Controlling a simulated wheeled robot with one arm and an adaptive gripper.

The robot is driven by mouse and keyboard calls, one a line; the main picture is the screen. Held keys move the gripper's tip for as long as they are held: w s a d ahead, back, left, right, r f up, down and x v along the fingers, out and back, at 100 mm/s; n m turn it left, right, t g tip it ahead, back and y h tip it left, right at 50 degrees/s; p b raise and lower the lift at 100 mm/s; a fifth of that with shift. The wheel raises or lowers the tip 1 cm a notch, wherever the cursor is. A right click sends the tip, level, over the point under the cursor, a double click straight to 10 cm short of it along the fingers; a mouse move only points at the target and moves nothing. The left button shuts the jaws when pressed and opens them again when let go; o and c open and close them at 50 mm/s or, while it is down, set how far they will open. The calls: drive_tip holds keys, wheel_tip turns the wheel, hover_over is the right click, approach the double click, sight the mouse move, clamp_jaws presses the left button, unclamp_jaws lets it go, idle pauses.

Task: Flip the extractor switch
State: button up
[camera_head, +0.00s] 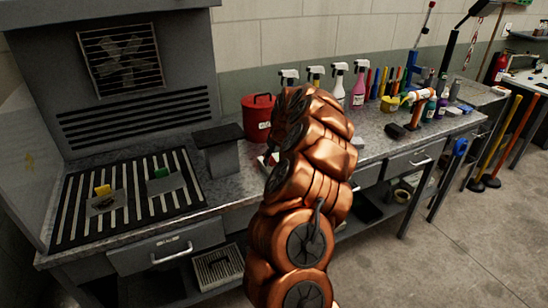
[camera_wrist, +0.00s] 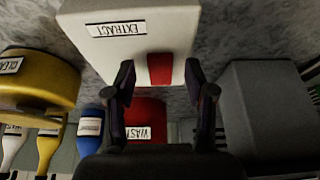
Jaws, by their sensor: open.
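The extractor switch box is a pale box (camera_wrist: 180,25) with an upside-down "EXTRACT" label (camera_wrist: 117,29) at the top of the wrist view. A red rocker switch (camera_wrist: 160,69) sits at the lower edge of its face. My gripper (camera_wrist: 160,78) is open, with one dark finger on each side of the red switch. The fingertips overlap the box's edge in the picture; I cannot tell whether they touch it. In the head view my copper arm hides my gripper and most of the box.
A red waste can (camera_head: 258,117) stands behind, with a grey stand (camera_head: 218,150) to its left. Spray bottles (camera_head: 338,82) and tools line the bench's back. A slatted grille (camera_head: 128,197) under the extractor hood (camera_head: 122,60) holds two small blocks. A yellow container (camera_wrist: 38,78) is left in the wrist view.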

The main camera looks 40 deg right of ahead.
drive_tip(key=shift+w+f, duration=0.15)
drive_tip(key=shift+f, duration=0.2)
drive_tip(key=shift+c, duration=0.4)
